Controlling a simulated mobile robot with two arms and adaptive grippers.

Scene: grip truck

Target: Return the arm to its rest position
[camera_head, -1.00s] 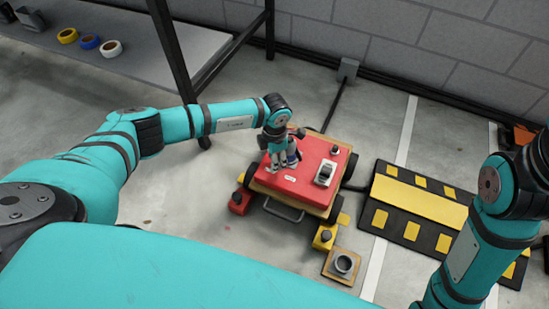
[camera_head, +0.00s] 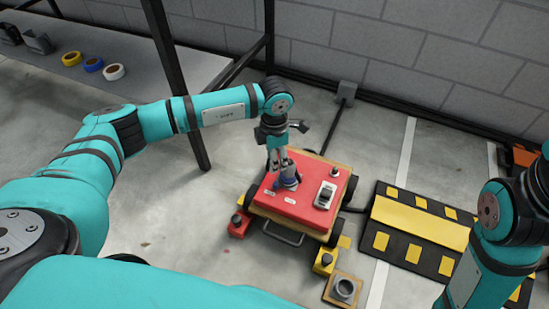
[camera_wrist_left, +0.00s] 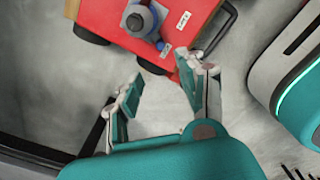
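My left gripper (camera_head: 280,172) is over the left part of the red-topped cart (camera_head: 305,207), beside a blue and grey knob (camera_head: 291,179). In the left wrist view, the gripper (camera_wrist_left: 160,75) has its fingers apart with nothing between them. The knob (camera_wrist_left: 142,20) stands on the red top (camera_wrist_left: 105,12) beyond the fingertips, apart from them. My right arm shows at the right edge of the head view; its gripper is out of view.
A white and black switch (camera_head: 325,195) sits on the cart top. A grey table (camera_head: 130,45) with tape rolls stands at upper left, its black leg near my left arm. A black and yellow ramp (camera_head: 420,232) lies right of the cart. A grey block wall is behind.

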